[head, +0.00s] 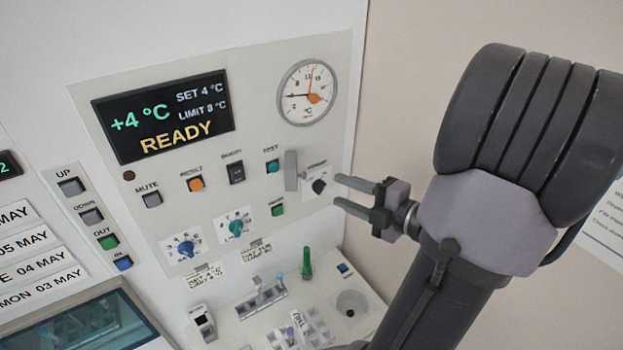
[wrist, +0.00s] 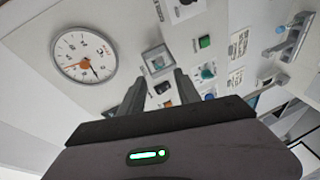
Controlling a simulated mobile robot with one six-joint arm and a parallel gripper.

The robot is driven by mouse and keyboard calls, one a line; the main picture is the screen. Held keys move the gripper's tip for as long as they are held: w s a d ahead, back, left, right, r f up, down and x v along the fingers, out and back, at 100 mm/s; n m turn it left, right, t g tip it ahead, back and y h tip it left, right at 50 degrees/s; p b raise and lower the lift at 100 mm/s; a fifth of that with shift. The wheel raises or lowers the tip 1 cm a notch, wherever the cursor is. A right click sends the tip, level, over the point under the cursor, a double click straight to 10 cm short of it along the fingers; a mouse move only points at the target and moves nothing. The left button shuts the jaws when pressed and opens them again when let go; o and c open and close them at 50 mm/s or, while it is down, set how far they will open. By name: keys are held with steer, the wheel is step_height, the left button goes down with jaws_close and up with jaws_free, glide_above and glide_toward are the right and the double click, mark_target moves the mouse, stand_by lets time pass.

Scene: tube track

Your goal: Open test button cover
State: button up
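The teal test button (head: 272,167) is on the white panel under its TEST label, uncovered in the head view. A grey flap (head: 291,170), seemingly its cover, stands out from the panel just to the right of the button. In the wrist view a grey square frame (wrist: 146,58) shows beyond the fingertips; I cannot tell the flap's exact angle there. My gripper (head: 338,190) is open and empty, to the right of the flap, with its two fingers pointing left at the panel. It also shows in the wrist view (wrist: 158,76). The fingers appear apart from the flap.
A black knob (head: 319,187) sits close to the fingertips. A round gauge (head: 308,92) is above, and a green button (head: 278,210) below. Tubes and a green stick (head: 306,264) stand on the lower ledge. The space right of the panel is taken by my arm.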

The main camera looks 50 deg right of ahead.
steer(key=w+f, duration=0.2)
steer(key=w, duration=0.7)
steer(key=shift+w+d, duration=0.3)
steer(key=shift+w, duration=0.1)
jaws_close()
steer(key=shift+r, duration=0.1)
stand_by(0.7)
